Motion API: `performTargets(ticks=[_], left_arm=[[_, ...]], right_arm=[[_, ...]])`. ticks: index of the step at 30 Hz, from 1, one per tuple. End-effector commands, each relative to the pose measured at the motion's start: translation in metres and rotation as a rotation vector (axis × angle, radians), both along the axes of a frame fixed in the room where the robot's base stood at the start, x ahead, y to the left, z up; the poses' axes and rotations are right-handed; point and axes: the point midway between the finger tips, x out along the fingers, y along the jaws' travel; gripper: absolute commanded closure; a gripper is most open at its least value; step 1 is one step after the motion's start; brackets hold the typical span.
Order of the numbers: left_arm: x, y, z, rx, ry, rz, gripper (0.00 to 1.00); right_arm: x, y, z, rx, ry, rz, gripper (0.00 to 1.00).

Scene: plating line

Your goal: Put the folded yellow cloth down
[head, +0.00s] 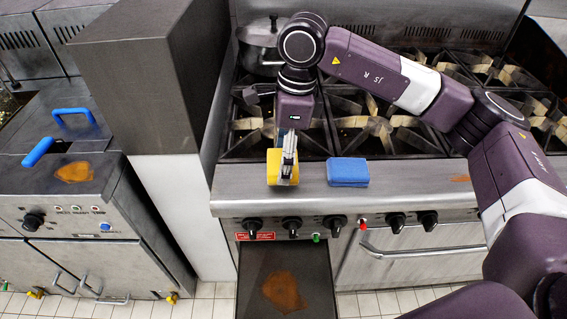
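The folded yellow cloth (272,172) is at the steel front ledge (240,201) of the stove, left of a blue sponge-like block (348,172). My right gripper (289,172) points down with its fingers close together, and yellow shows on both sides of them, so it is shut on the cloth. The fingers hide the middle of the cloth. I cannot tell whether the cloth touches the ledge or hangs just above it. My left gripper is not in view.
Behind the ledge are black burner grates (375,128) and a lidded metal pot (262,40). Knobs (338,223) line the stove front. A fryer with blue handles (38,152) stands at left, beside a tall grey block (140,60). The ledge right of the blue block is mostly free.

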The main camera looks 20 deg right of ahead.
Motion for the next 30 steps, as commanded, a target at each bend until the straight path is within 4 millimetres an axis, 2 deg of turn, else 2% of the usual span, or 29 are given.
performTargets(ticks=[3, 6, 16, 17, 21, 30], left_arm=[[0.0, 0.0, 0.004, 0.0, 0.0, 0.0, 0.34], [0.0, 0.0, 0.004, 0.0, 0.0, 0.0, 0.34], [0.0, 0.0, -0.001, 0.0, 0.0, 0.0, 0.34], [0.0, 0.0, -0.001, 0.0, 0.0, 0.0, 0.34], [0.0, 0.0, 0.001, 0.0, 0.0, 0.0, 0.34], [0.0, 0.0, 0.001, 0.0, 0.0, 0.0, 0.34]], right_arm=[[-0.001, 0.0, -0.019, 0.0, 0.003, 0.0, 0.56], [0.0, 0.0, -0.027, -0.001, 0.001, 0.0, 0.56], [0.0, 0.0, -0.032, 0.0, 0.0, 0.0, 0.56], [0.0, 0.0, -0.031, 0.0, 0.0, 0.0, 0.31], [0.0, 0.0, -0.03, 0.0, 0.0, 0.0, 0.15], [0.0, 0.0, -0.029, 0.0, 0.0, 0.0, 0.14]])
